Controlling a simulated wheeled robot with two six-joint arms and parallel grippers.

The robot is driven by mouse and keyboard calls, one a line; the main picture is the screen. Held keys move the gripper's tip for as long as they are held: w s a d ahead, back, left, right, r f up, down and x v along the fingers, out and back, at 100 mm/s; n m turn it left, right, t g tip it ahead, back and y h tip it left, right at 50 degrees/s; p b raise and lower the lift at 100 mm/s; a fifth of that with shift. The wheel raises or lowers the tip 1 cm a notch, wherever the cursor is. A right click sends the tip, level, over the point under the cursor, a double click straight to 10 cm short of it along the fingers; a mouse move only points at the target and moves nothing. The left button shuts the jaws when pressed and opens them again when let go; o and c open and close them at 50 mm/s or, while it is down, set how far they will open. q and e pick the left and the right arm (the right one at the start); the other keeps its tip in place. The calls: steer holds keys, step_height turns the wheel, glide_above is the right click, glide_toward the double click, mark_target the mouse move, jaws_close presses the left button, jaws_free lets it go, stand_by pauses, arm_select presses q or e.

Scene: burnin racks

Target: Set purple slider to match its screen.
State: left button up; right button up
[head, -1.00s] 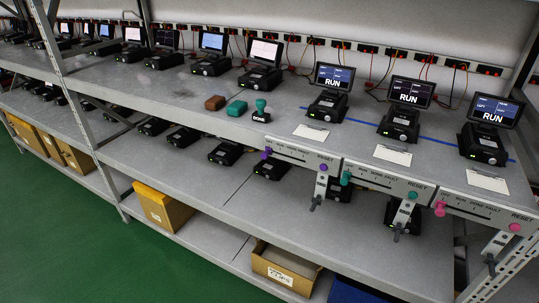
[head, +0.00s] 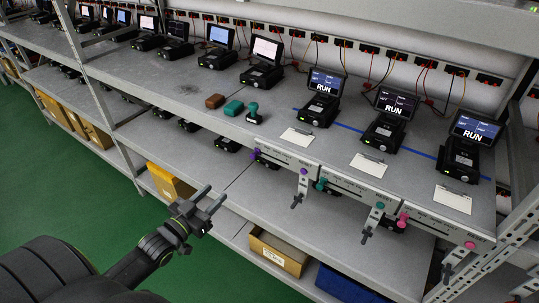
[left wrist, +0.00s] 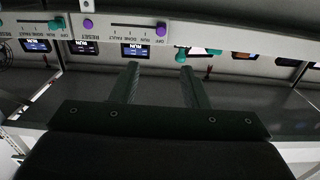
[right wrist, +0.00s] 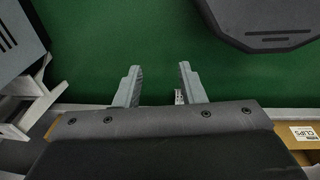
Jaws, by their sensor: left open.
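The purple slider knob (head: 255,154) sits at the left end of its slot on the leftmost shelf-edge panel. In the left wrist view, seen upside down, the purple slider knob (left wrist: 161,28) is beside the OFF label. A round purple button (head: 303,171) is near RESET on that panel. The screen (head: 325,83) above this panel reads RUN. My left gripper (head: 213,197) is open and empty, in front of the shelf and apart from the knob. In its wrist view, the left fingertips (left wrist: 160,67) point toward the knob. My right gripper (right wrist: 158,70) is open and empty over green floor.
Teal (head: 320,184) and pink (head: 402,219) slider knobs sit on panels to the right. Brackets with levers hang below the panels. A brown block (head: 214,101) and teal items lie on the shelf. A box (head: 279,252) stands on the lower shelf.

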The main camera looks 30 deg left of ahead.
arm_select(q)
steer(key=b, duration=0.5)
glide_toward(252, 157)
steer(key=w+b, duration=0.2)
steer(key=w, duration=0.5)
steer(key=shift+w+d+b, duration=0.15)
steer(key=shift+d+b, duration=0.05)
steer(key=shift+b, duration=0.2)
steer(key=shift+w, duration=0.45)
jaws_close()
steer(key=shift+d, duration=0.1)
